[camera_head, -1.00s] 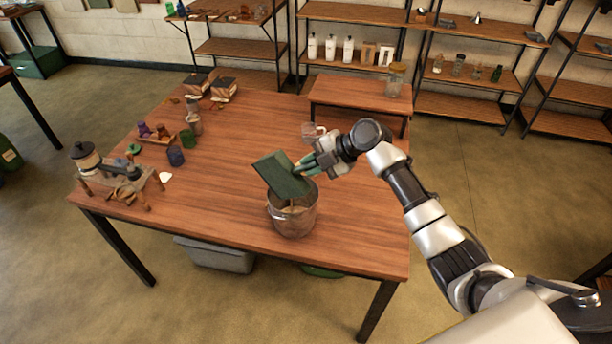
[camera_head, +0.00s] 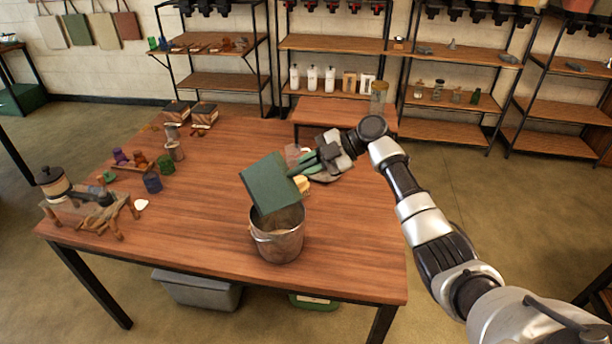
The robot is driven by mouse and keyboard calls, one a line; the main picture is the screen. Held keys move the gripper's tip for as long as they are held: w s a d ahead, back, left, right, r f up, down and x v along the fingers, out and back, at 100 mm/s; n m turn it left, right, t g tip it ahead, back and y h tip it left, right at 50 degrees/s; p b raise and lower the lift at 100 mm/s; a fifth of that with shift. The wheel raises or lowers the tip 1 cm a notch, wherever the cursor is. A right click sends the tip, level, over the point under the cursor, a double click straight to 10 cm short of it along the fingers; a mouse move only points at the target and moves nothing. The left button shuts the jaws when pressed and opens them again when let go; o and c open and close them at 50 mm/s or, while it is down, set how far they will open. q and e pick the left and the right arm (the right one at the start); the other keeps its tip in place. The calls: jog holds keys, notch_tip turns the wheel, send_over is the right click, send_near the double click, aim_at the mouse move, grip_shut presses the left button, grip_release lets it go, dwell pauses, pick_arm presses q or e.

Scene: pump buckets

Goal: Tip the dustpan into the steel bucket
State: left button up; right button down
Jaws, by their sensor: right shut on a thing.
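The steel bucket (camera_head: 278,244) stands upright near the front right of the wooden table, with some tan material visible inside. The green dustpan (camera_head: 270,184) is tilted above the bucket's rim, its flat face toward me and its lower edge over the bucket mouth. My right gripper (camera_head: 312,166) is shut on the dustpan at its right end, above and behind the bucket. Whether anything is left on the dustpan is hidden. My left gripper is not in view.
A small raised shelf (camera_head: 345,112) with a glass jar (camera_head: 379,97) stands at the table's back right. A yellow item (camera_head: 301,184) lies behind the bucket. A mill on a wooden stand (camera_head: 85,203) and small pots (camera_head: 152,183) are at the left. The table's middle is clear.

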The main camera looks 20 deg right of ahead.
jog(key=shift+w+d+f+m+g+y+b, duration=0.15)
jog(key=shift+w+d+f+m+y+b, duration=0.2)
jog(key=shift+b, duration=0.65)
jog(key=shift+w+d+f+m+g+y+b, duration=0.1)
jog(key=shift+w+d+y+b, duration=0.2)
jog(key=shift+d+b, duration=0.55)
jog(key=shift+w+d+f+m+g+y+b, duration=0.15)
jog(key=shift+w+d+m+y+b, duration=0.15)
jog(key=shift+b, duration=0.9)
jog(key=shift+a, duration=0.1)
jog(key=shift+s, duration=0.1)
